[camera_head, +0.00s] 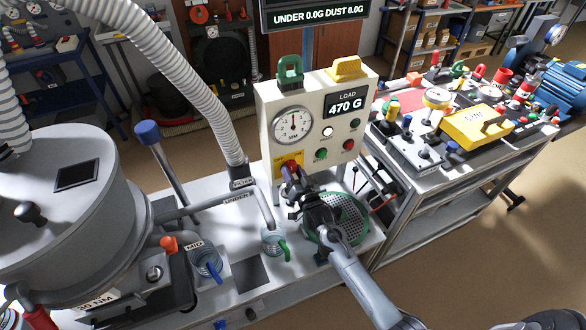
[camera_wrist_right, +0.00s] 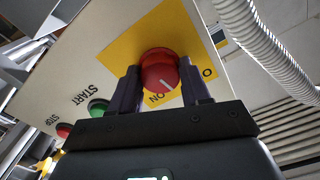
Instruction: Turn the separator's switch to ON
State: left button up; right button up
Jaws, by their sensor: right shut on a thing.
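The separator's switch is a red round knob (camera_wrist_right: 159,70) on a yellow plate of the pale control panel (camera_head: 351,104). In the head view the knob (camera_head: 291,163) shows at the panel's lower left, partly covered by my gripper. My right gripper (camera_head: 289,182) reaches up to the panel front. In the right wrist view its dark fingers (camera_wrist_right: 161,88) stand on both sides of the knob, shut on it. A white line on the knob slants, and its lower end lies near the printed ON. Another label is partly hidden by a finger. My left gripper is not in view.
A green START button (camera_wrist_right: 97,108) and a red STOP button (camera_wrist_right: 64,131) sit beside the switch. A ribbed white hose (camera_head: 190,85) runs left of the panel. A glass cup with a green handle (camera_head: 274,243) and a round green-rimmed sieve (camera_head: 352,218) are below.

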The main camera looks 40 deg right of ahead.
jog(key=m+p, duration=0.2)
jog(key=m, duration=0.3)
jog(key=shift+r+m+p, duration=0.15)
jog(key=shift+m+p, duration=0.95)
jog(key=shift+m, duration=1.3)
jog(key=o, duration=1)
jog(key=shift+o, duration=0.2)
